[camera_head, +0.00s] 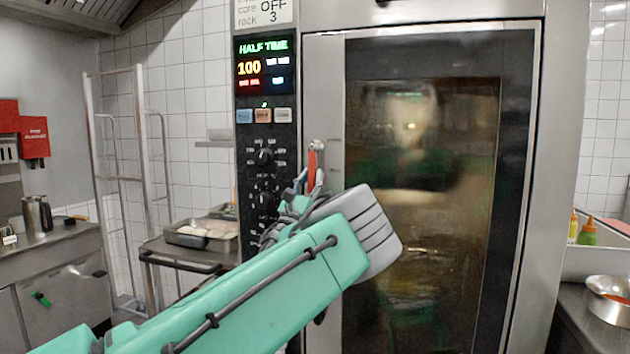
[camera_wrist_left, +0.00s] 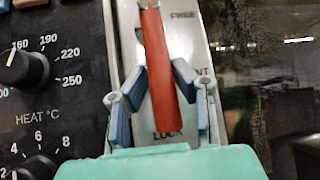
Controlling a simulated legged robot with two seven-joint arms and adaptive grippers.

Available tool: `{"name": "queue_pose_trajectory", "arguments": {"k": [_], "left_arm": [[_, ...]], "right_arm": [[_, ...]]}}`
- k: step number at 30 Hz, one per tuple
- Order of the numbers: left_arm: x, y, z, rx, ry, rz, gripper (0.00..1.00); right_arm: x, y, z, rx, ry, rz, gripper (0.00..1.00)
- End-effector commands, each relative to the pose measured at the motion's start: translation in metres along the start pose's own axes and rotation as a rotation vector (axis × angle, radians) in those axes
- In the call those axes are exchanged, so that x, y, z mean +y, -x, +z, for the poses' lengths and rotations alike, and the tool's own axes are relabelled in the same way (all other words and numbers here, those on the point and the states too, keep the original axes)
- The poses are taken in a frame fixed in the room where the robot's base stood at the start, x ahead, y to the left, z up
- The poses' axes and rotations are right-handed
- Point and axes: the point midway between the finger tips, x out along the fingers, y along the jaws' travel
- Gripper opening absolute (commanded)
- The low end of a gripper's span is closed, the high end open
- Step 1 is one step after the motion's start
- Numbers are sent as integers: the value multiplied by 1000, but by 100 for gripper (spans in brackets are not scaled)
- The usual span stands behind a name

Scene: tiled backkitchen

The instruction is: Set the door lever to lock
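The door lever (camera_wrist_left: 158,60) is a red bar on a metal plate (camera_wrist_left: 190,48) marked FREE at the top, a partly covered "NT" at the right and LOCK at the bottom. The bar hangs nearly upright, slightly tilted, its lower end just above LOCK. In the head view the red lever (camera_head: 312,165) shows at the oven door's left edge. My left gripper (camera_wrist_left: 160,80) has its blue-grey fingers apart, one on each side of the lever; narrow gaps seem to remain. In the head view my left gripper (camera_head: 298,195) is partly hidden behind my wrist. My right gripper is out of view.
The tall oven door (camera_head: 420,200) with dark glass is closed. Its control panel with knobs (camera_head: 264,157) stands close left of the lever. A metal tray (camera_head: 202,233) rests on a side stand at left. Bottles (camera_head: 587,232) and a bowl (camera_head: 608,300) stand at right.

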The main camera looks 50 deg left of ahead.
Motion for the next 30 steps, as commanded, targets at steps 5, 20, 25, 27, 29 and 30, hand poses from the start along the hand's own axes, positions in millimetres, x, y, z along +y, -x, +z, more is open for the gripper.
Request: {"name": "queue_pose_trajectory", "arguments": {"k": [5, 20, 25, 27, 29, 30], "left_arm": [[1, 0, -1, 1, 0, 1, 39], [1, 46, -4, 7, 0, 2, 39], [1, 82, -3, 5, -2, 3, 39], [1, 95, -3, 5, 0, 2, 39], [1, 104, -3, 4, -1, 2, 39], [2, 108, -3, 4, 0, 2, 39]], "right_arm": [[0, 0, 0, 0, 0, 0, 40], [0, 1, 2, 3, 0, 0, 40], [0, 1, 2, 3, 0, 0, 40], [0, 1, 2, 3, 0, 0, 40], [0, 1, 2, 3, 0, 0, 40], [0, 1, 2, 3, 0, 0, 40]]}}
